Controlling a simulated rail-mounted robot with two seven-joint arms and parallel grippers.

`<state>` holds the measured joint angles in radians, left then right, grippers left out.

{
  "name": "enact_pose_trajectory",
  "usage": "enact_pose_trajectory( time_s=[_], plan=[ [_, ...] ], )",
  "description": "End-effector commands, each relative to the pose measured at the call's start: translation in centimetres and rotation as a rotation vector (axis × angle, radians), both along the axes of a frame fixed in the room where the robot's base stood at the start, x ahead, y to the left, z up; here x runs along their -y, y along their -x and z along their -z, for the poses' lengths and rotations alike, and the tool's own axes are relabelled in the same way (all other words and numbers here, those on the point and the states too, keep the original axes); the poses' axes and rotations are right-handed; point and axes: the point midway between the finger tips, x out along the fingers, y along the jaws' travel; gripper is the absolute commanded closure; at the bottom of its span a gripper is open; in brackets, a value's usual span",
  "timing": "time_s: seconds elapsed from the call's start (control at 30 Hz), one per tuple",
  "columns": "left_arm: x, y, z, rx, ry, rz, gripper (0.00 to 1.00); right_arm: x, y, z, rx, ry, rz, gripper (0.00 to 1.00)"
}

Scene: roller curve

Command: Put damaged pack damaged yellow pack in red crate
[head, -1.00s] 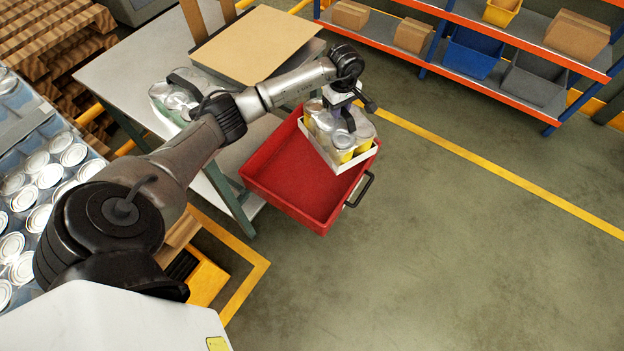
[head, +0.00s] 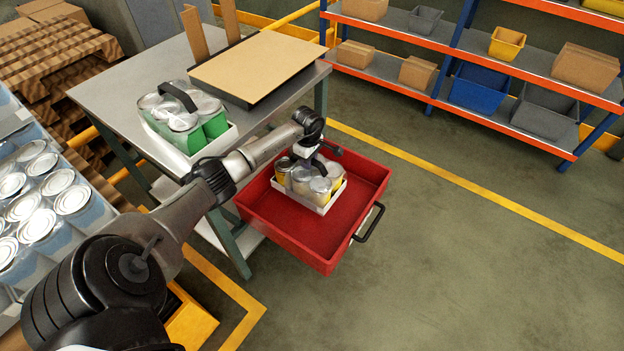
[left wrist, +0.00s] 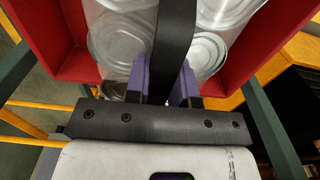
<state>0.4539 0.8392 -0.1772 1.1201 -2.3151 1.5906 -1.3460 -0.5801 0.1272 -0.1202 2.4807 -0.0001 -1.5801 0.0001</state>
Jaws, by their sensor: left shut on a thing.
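The yellow pack (head: 316,196), several cans with yellow sides in a white tray, is inside the red crate (head: 318,247), toward its back left. Whether it touches the crate floor I cannot tell. My left gripper (head: 309,160) is above the pack, shut on its dark handle strap. In the left wrist view, the purple fingers of the gripper (left wrist: 174,82) pinch the black strap (left wrist: 174,40) between clear can lids (left wrist: 118,40), with the red crate walls (left wrist: 285,40) on both sides. My right gripper does not show.
A pack of green cans (head: 186,122) in a white tray stands on the grey table (head: 110,92), beside a tan board (head: 258,64). Rows of cans (head: 40,200) stand at left. A shelf with bins (head: 480,85) is at the back right. The floor right of the crate is clear.

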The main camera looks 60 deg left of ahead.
Motion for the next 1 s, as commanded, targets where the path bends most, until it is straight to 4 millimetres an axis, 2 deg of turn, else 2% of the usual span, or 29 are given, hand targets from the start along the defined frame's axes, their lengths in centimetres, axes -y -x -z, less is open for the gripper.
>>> enact_pose_trajectory(
  time_s=[0.03,0.2,0.57,0.9,1.0],
  plan=[
    [0.0,-0.1,1.4,0.003,0.001,-0.001,1.0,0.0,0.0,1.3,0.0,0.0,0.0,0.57],
    [0.0,-0.1,3.3,0.004,0.001,-0.001,1.0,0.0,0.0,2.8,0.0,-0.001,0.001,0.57],
    [-0.1,-0.1,4.5,0.003,0.0,0.0,1.0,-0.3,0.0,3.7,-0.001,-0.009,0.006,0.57],
    [0.0,-0.1,7.8,0.002,0.0,0.001,1.0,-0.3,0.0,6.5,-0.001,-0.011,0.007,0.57],
    [0.0,-0.1,8.0,0.002,0.0,0.0,1.0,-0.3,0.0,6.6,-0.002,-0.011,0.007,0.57]
  ],
)
